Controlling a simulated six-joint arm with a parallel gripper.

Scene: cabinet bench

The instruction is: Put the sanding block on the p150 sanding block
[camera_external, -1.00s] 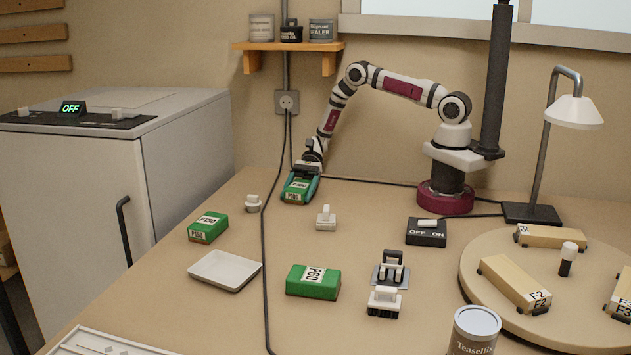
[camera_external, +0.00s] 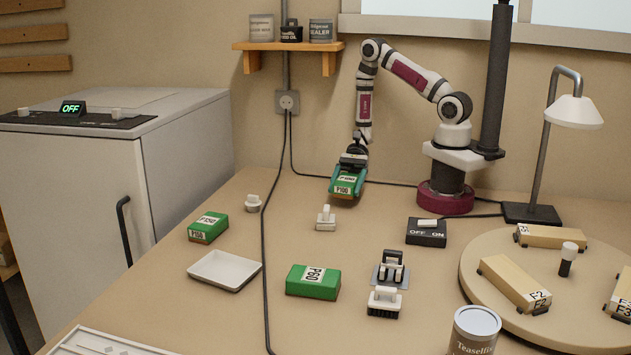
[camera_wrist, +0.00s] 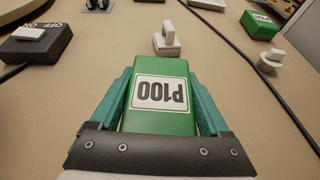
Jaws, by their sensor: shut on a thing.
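My gripper (camera_external: 349,172) is shut on a green sanding block (camera_external: 346,188) with a white P100 label and holds it above the bench near the back. In the wrist view the teal fingers clasp both sides of this block (camera_wrist: 160,115). The green P150 sanding block (camera_external: 208,227) lies on the bench at the left, apart from my gripper, with nothing on top. It also shows at the upper right of the wrist view (camera_wrist: 259,25). Another green block, labelled P60 (camera_external: 313,282), lies at the front middle.
A black cable (camera_external: 264,250) runs between the P150 block and my gripper. Small white-handled pieces (camera_external: 326,219) (camera_external: 253,204) stand nearby. A white tray (camera_external: 225,270) is in front of the P150 block. A switch box (camera_external: 427,233) and a round board (camera_external: 480,275) are at the right.

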